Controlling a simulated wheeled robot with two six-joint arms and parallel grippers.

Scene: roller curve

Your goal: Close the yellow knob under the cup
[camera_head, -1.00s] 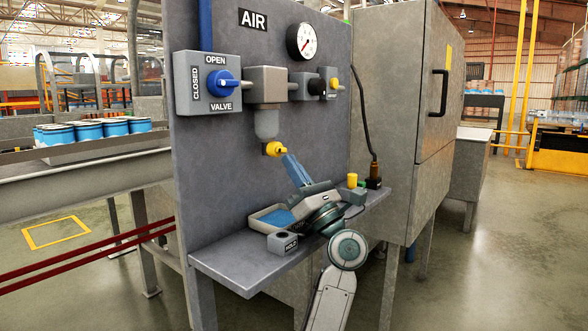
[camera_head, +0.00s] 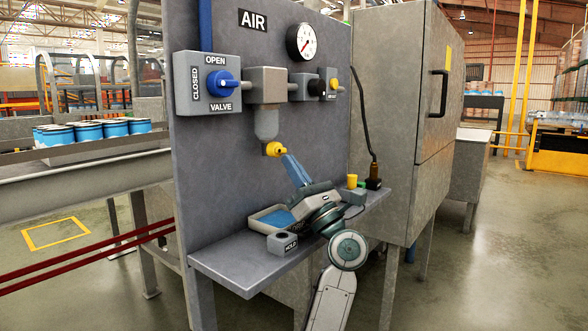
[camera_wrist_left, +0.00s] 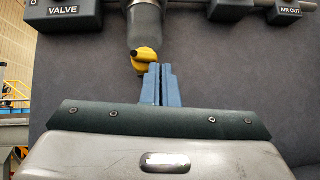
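The yellow knob (camera_head: 273,149) sits at the lower end of the grey cup (camera_head: 266,124) on the upright panel. In the left wrist view the knob (camera_wrist_left: 147,57) shows just under the cup (camera_wrist_left: 145,25). My left gripper (camera_head: 285,157) points up at the knob from below right. Its two blue fingers (camera_wrist_left: 161,72) are together with only a thin line between them, and nothing shows between them. Their tips overlap the knob's right side in the picture; I cannot tell whether they touch it. My right gripper is not in view.
A blue valve handle (camera_head: 223,83) sits on the panel at upper left, with a pressure gauge (camera_head: 306,41) at the top. Below is a shelf (camera_head: 230,268) with a HOLD block (camera_head: 283,243), a blue-lined tray (camera_head: 272,217) and a yellow cylinder (camera_head: 352,181).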

